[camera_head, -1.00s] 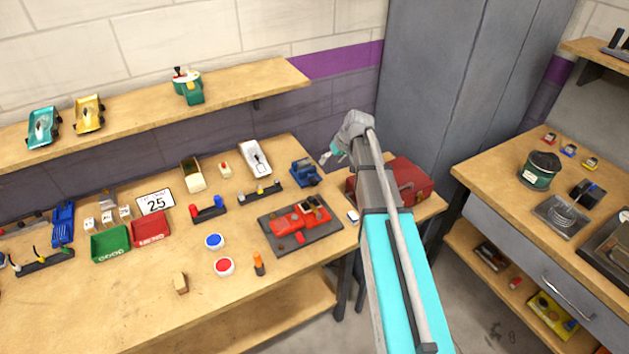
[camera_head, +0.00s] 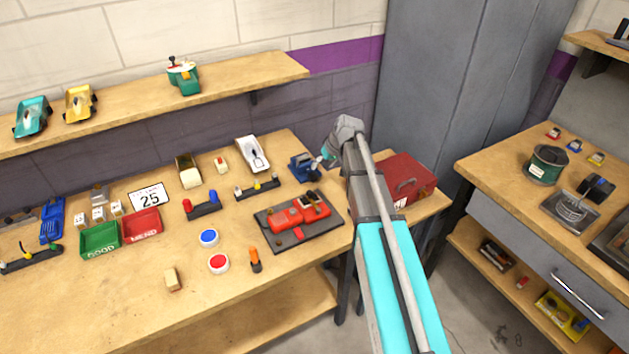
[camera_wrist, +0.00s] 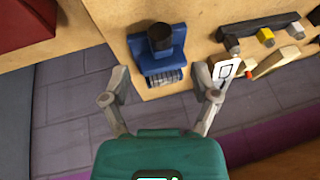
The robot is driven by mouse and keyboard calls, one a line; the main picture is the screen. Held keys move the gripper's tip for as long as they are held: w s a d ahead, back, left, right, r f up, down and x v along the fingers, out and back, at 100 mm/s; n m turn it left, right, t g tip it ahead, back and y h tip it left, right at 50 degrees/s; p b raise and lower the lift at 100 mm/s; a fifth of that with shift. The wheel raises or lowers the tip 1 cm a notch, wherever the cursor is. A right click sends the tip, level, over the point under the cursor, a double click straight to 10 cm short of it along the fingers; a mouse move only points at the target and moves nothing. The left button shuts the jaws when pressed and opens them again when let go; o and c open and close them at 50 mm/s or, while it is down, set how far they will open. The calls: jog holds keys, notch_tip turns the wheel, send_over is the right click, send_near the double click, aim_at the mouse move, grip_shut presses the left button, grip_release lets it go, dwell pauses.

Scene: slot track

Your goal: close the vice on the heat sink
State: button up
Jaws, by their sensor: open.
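The blue vice (camera_head: 303,168) stands at the back right end of the workbench. In the wrist view the vice (camera_wrist: 177,50) shows from above, with a dark round part on it. A grey ribbed piece (camera_wrist: 165,78), which looks like the heat sink, sits at its lower edge; I cannot tell how tightly the jaws hold it. My gripper (camera_wrist: 160,80) is open and empty, its fingers spread on either side of the vice and apart from it. In the head view my gripper (camera_head: 328,158) is just right of the vice, partly hidden by my arm.
A red toolbox (camera_head: 410,178) stands right of my arm. A dark board with a red device (camera_head: 300,215) lies in front of the vice. A black rack with coloured pieces (camera_head: 258,190) and a white car (camera_head: 253,154) are to its left. A wall shelf (camera_head: 230,85) runs behind.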

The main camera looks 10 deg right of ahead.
aim_at(316, 174)
jog(key=shift+b+x, duration=2.9)
jog(key=shift+x, duration=0.6)
grip_shut()
